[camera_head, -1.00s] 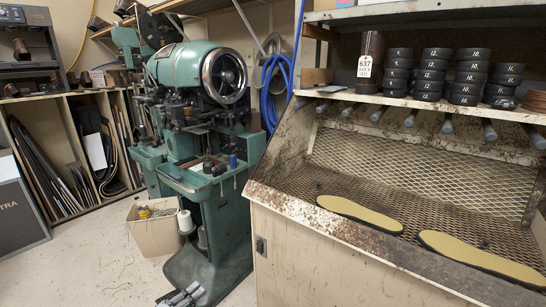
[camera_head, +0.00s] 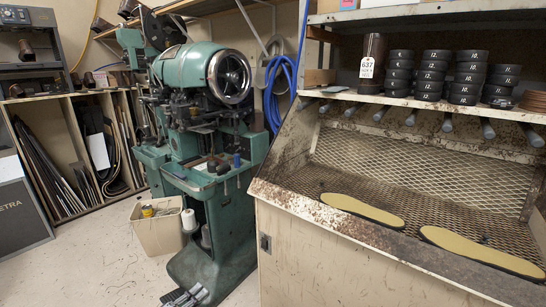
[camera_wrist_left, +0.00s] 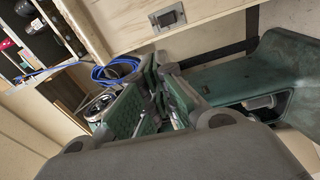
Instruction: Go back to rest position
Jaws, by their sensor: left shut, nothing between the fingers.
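My left gripper (camera_head: 186,296) shows only as grey and black fingers at the bottom edge of the head view, in front of the stitcher's foot. In the left wrist view its fingers (camera_wrist_left: 165,72) meet at the tips, shut and empty. The green sole stitcher (camera_head: 205,150) stands beyond it. Two tan soles (camera_head: 362,210) (camera_head: 480,251) lie apart on the mesh bench at the right, away from this gripper. My right gripper is out of view.
The bench cabinet (camera_head: 330,262) stands right of the stitcher; its latch (camera_wrist_left: 168,17) shows in the left wrist view. A bin (camera_head: 156,235) stands left of the stitcher. Blue hose (camera_head: 283,80) hangs behind. Floor at lower left (camera_head: 80,270) is clear.

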